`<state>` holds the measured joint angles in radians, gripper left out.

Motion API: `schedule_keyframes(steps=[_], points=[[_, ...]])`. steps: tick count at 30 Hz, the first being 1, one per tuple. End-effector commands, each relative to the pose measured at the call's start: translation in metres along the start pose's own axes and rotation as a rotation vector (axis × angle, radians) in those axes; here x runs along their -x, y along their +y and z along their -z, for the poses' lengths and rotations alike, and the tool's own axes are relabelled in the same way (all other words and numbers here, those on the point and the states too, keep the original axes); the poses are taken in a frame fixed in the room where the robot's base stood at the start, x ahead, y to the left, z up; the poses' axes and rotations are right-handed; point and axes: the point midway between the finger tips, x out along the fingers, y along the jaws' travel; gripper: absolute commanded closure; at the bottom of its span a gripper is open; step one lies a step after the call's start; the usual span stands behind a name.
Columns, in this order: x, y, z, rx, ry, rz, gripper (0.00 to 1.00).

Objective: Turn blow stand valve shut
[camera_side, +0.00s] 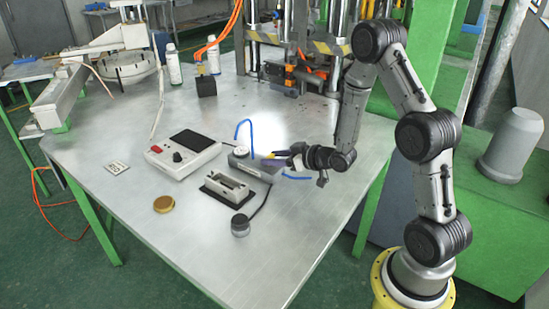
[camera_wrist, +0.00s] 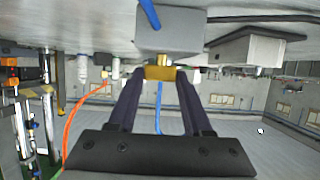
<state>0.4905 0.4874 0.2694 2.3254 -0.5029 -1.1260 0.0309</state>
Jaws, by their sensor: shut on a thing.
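The blow stand (camera_side: 250,170) is a small grey block on the metal table, with a white round part on top and a blue tube curving up from it. In the wrist view the blow stand (camera_wrist: 170,28) is at the top, with a brass valve (camera_wrist: 160,73) on its near face. My gripper (camera_wrist: 160,76) has one dark finger on each side of the valve and is shut on it. In the side view my gripper (camera_side: 284,156) reaches the stand from the right. The valve's exact angle is hard to tell because the fingers partly cover it.
A white control box (camera_side: 184,150) with a dark screen stands left of the blow stand. A grey slotted fixture (camera_side: 230,189), a dark knob (camera_side: 240,225) and a brass disc (camera_side: 164,204) lie in front. A press (camera_side: 290,70) stands behind. The table's front right is clear.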

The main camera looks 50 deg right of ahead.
Motion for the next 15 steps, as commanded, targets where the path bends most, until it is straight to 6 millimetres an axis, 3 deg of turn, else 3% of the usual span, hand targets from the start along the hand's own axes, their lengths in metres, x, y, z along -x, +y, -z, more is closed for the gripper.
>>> schedule_keyframes(steps=[15], points=[[0.0000, -0.0063, 0.0003, -0.066, 0.000, -0.159, 1.00]])
